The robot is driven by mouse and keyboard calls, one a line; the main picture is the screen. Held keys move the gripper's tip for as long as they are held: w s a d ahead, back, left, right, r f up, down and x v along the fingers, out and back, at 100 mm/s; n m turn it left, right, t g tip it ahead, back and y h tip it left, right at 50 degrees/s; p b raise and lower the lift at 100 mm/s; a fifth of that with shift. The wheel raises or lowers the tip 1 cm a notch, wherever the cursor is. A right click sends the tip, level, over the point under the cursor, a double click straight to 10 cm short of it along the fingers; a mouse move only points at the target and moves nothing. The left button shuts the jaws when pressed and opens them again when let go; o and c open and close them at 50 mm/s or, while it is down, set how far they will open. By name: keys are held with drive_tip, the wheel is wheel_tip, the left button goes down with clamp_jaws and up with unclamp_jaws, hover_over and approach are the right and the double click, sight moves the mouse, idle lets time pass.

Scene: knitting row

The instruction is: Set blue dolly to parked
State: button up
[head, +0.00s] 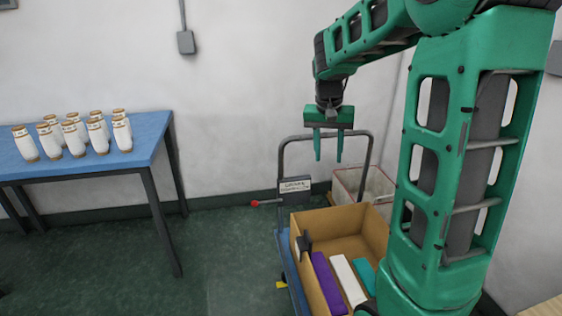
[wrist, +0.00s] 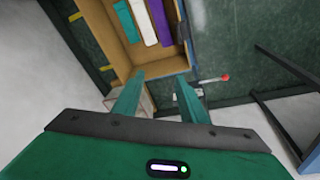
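The blue dolly (head: 291,272) stands on the green floor with a grey tube handle frame (head: 326,135) at its far end. A lever with a red knob (head: 255,203) sticks out to the left of the frame, beside a small lettered plate (head: 295,185) too small to read. The red knob also shows in the wrist view (wrist: 225,77), just right of the fingers. My gripper (head: 328,160) is open and empty, pointing down, and appears near the top of the handle frame. I cannot tell its exact distance from the frame.
An open cardboard box (head: 300,228) on the dolly holds purple, white and teal blocks. A whitish bin (head: 345,186) stands behind, near the wall. A blue table (head: 150,130) with several white spools is at the left. Floor between table and dolly is clear.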

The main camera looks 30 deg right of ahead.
drive_tip(key=w+f, duration=0.3)
drive_tip(key=w, duration=1.1)
drive_tip(key=m+t+h, duration=0.1)
drive_tip(key=t, duration=0.1)
approach(281, 159)
drive_tip(key=w, duration=0.1)
drive_tip(key=x, duration=1)
drive_tip(key=shift+d+f, duration=0.3)
